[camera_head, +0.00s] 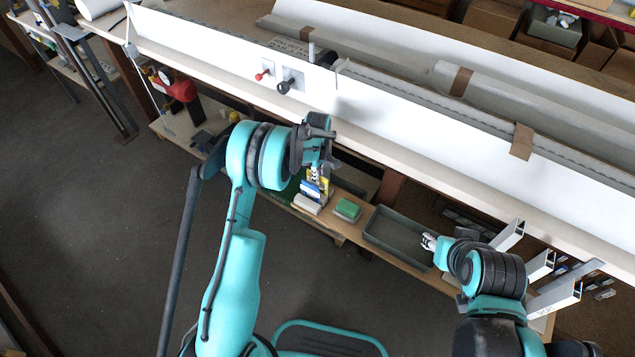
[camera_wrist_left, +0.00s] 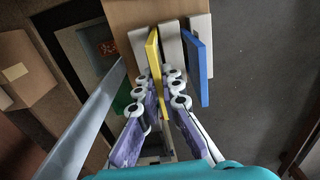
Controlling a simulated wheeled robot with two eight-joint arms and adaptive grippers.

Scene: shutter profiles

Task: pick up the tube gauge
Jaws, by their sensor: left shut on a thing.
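In the left wrist view, my left gripper (camera_wrist_left: 160,115) is shut on a thin yellow piece (camera_wrist_left: 154,62) that runs down between its fingers. I cannot tell for sure whether this piece is the tube gauge. The yellow also shows small in the head view, under my left gripper (camera_head: 318,166), which is low in front of the bench edge. A flat blue piece (camera_wrist_left: 197,70) and pale blocks (camera_wrist_left: 171,52) stand close beside the yellow piece. My right gripper (camera_head: 430,242) is near the grey tray; its finger gap is too small to judge.
The lower shelf holds a green block (camera_head: 347,209) and a grey tray (camera_head: 378,238). The white bench front (camera_head: 430,140) runs above, with a red knob (camera_head: 262,75) and a black knob (camera_head: 285,86). Metal profiles (camera_head: 553,300) stick out at the lower right. Open floor lies left.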

